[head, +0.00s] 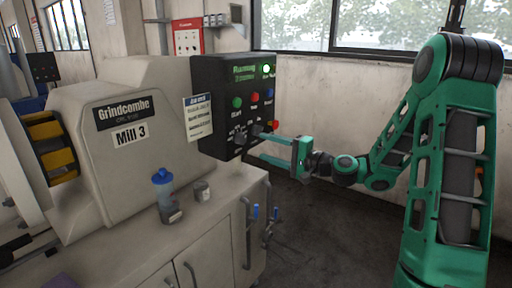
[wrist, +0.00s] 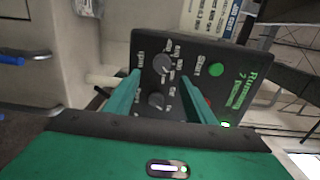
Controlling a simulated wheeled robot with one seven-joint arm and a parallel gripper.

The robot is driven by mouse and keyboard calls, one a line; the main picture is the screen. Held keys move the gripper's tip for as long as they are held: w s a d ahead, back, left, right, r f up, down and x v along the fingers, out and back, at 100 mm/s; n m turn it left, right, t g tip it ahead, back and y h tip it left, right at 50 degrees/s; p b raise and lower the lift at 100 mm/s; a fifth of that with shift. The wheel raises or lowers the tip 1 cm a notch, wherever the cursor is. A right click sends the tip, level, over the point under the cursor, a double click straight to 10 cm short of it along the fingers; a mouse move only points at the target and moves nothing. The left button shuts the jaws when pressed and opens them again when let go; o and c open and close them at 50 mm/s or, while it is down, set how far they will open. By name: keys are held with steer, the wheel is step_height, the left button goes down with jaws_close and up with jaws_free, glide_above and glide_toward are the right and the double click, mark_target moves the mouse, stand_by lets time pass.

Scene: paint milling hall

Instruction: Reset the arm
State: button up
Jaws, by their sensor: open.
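My green arm (head: 450,150) reaches in from the right in the head view. My gripper (head: 266,147) is open and empty, its two fingers pointing left at the lower part of a black control panel (head: 222,80). In the wrist view, my gripper (wrist: 160,92) has its fingers apart in front of the panel (wrist: 185,60), with dark knobs (wrist: 157,99) showing between them. I cannot tell whether a fingertip touches the panel. A green lamp (head: 266,69) glows at the panel's top right, and the heading reads "Running".
The panel is on a grey machine marked Mill 3 (head: 130,134). Floor (head: 320,215) beneath my gripper is clear.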

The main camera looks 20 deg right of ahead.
steer(key=shift+v, duration=0.8)
steer(key=s+f+n+g+h, duration=0.55)
steer(key=s+f+g, duration=0.25)
steer(key=s+f, duration=0.3)
steer(key=s+d+r+g+h, duration=0.1)
steer(key=s+d, duration=0.3)
steer(key=s, duration=0.6)
steer(key=s+d+r+g+h, duration=0.1)
steer(key=s+d+g+h, duration=0.1)
steer(key=s, duration=0.8)
steer(key=s+d+m+g+h, duration=0.1)
steer(key=s+d, duration=0.4)
steer(key=s, duration=0.5)
steer(key=g+h, duration=0.1)
steer(key=g, duration=0.1)
steer(key=shift+s+d+r+g, duration=0.3)
steer(key=shift+r, duration=0.1)
